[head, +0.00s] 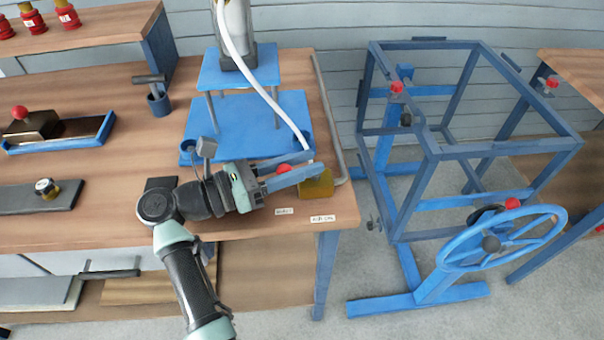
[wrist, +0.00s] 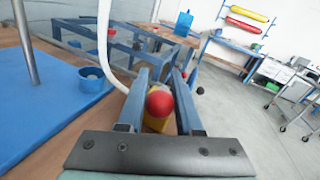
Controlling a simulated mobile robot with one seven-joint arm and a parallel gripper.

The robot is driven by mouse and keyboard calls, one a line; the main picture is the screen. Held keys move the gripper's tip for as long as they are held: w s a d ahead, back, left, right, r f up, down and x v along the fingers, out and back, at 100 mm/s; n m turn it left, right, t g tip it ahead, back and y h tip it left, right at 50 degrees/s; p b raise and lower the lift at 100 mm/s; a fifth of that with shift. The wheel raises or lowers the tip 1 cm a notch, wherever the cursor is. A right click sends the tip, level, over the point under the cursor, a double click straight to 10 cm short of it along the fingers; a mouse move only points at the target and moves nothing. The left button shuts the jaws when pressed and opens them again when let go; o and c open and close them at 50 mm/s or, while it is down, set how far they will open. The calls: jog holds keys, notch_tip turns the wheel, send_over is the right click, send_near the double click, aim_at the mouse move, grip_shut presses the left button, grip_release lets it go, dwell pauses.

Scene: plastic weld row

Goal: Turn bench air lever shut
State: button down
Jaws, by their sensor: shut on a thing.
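The bench air lever shows its red knob (head: 283,169) at the front right of the wooden bench, next to a yellow block (head: 318,186). In the wrist view the red knob (wrist: 159,102) sits between the two blue fingers, with part of the yellow block (wrist: 155,123) below it. My gripper (head: 316,168) reaches in from the left, low over the bench, and is shut on the lever. In the wrist view my gripper (wrist: 159,76) has a finger on each side of the knob. The fingers hide most of the lever, so its angle cannot be told.
A blue stand (head: 240,66) with a white hose (head: 262,88) rises just behind my gripper. Labels (head: 322,218) lie at the bench's front edge. A blue frame with a handwheel (head: 500,238) stands to the right across a floor gap. A blue tray (head: 60,132) lies left.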

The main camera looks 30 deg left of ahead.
jog(key=shift+m+g+h, duration=0.3)
jog(key=shift+h, duration=0.1)
jog(key=c, duration=0.6)
grip_release()
jog(key=b+v, duration=0.1)
jog(key=v, duration=1.1)
jog(key=shift+s+a, duration=0.25)
jog(key=shift+s, duration=0.05)
